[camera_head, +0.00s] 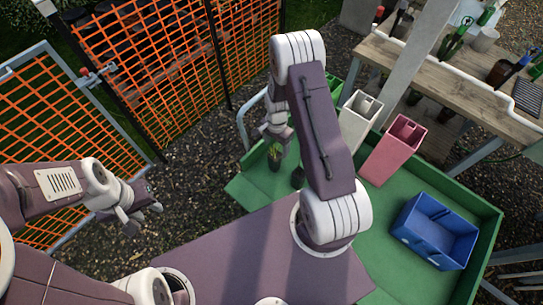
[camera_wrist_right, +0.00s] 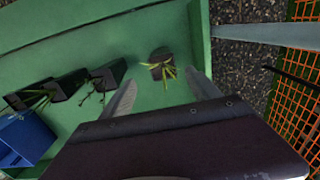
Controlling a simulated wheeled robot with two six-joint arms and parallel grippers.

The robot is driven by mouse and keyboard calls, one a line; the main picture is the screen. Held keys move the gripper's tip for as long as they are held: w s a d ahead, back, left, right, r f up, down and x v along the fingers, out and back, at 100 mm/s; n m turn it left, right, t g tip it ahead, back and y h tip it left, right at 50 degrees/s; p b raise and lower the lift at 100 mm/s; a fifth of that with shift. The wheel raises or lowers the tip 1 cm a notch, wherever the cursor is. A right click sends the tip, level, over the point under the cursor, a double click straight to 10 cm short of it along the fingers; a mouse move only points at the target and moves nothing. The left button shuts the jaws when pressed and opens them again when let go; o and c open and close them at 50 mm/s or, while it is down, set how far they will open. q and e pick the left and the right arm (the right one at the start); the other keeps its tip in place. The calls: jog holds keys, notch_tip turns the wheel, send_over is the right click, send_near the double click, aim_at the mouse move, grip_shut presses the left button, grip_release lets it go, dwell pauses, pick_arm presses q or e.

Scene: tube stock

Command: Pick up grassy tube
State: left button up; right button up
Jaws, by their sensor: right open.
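A dark tube with thin green grass-like leaves (camera_wrist_right: 161,66) stands on the green tray in the right wrist view, near its end wall. It also shows in the head view (camera_head: 275,158). My right gripper (camera_wrist_right: 160,90) is open and empty, with the grassy tube ahead of the gap between its fingers, apart from both. In the head view my right gripper (camera_head: 275,132) is partly hidden by its own arm, just above the tube. My left gripper (camera_head: 142,217) is open and empty, off the tray to the left.
Orange mesh fencing (camera_head: 150,60) is behind; a wooden bench (camera_head: 455,75) is at right.

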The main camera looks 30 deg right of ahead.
aim_at(275, 155)
jog(key=shift+s+d+r, duration=0.1)
jog(key=shift+s+d, duration=0.05)
jog(key=shift+s, duration=0.1)
jog(key=f, duration=0.2)
jog(key=w+f, duration=0.1)
jog(key=f, duration=0.1)
jog(key=shift+f, duration=0.15)
jog(key=shift+s, duration=0.1)
jog(key=f, duration=0.4)
jog(key=shift+a+f+p, duration=0.1)
jog(key=shift+a+p, duration=0.15)
jog(key=shift+p, duration=0.05)
jog(key=shift+w+f, duration=0.2)
jog(key=shift+f, duration=0.25)
jog(key=shift+s, duration=0.1)
jog(key=shift+c, duration=1.2)
jog(key=shift+r, duration=0.1)
grip_shut()
